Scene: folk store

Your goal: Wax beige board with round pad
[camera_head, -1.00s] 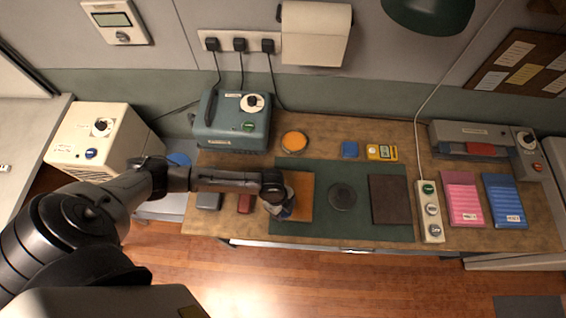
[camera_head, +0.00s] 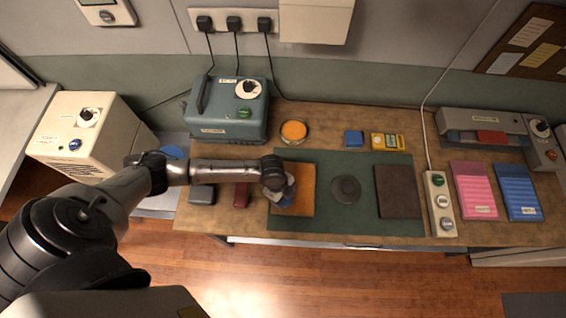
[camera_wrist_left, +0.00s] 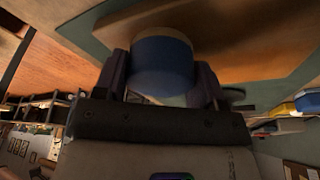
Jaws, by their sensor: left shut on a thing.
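The tan-orange board (camera_head: 306,190), the lightest flat piece on the green mat (camera_head: 335,226), lies at the mat's left side. My left gripper (camera_head: 281,192) is over the board's left part and hides some of it. It is shut on a round pad, whose blue side shows below the fingers (camera_head: 284,208). In the left wrist view the pad (camera_wrist_left: 162,65) is a blue cylinder with a pale end, between both fingers (camera_wrist_left: 160,85). The pad's pale end faces a tan surface; I cannot tell whether they touch. My right gripper is not in view.
A dark disc (camera_head: 346,189) and dark brown board (camera_head: 398,191) lie on the mat. A tin with orange contents (camera_head: 294,131) stands behind it. A red block (camera_head: 242,194) and grey block (camera_head: 202,194) are left. A switch strip (camera_head: 440,205) stands right.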

